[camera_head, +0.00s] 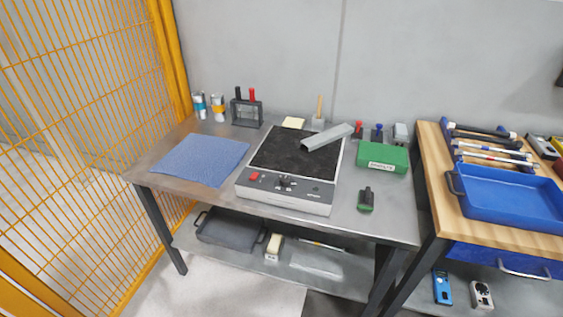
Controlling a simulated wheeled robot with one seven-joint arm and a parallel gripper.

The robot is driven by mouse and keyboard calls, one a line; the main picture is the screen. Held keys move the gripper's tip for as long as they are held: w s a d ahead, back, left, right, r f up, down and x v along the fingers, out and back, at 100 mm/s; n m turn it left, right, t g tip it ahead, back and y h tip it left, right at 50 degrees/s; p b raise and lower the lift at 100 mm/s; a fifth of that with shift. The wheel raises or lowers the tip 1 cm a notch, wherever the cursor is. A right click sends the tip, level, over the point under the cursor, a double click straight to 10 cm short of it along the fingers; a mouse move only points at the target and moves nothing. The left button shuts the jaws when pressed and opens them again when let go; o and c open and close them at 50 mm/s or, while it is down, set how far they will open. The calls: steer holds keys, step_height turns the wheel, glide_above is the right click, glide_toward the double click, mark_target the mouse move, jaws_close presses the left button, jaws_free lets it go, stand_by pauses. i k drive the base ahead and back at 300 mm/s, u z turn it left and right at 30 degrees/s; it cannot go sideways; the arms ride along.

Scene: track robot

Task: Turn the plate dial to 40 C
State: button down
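The hot plate (286,208) stands on the metal workbench, with a black top surface (276,154) and a light grey front panel. The plate dial (285,182) is a small dark knob near the middle of that panel, with small marks around it. The marks and the dial's pointer are too small to read. A red switch (254,176) sits to the left of the dial. A grey metal channel piece (327,137) lies across the top right of the plate. My gripper is not in view.
A blue cloth (200,160) lies left of the plate. A green box (383,157) and a green-black handled tool (366,200) are to the right. A black rack (246,112) stands behind. A wooden bench with a blue tray (508,196) adjoins on the right. A yellow mesh fence (80,130) bounds the left.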

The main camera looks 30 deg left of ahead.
mark_target(284, 181)
steer(key=u, duration=0.6)
steer(key=k, duration=0.5)
steer(key=u, duration=1.1)
steer(key=i, duration=0.65)
steer(key=z, duration=0.05)
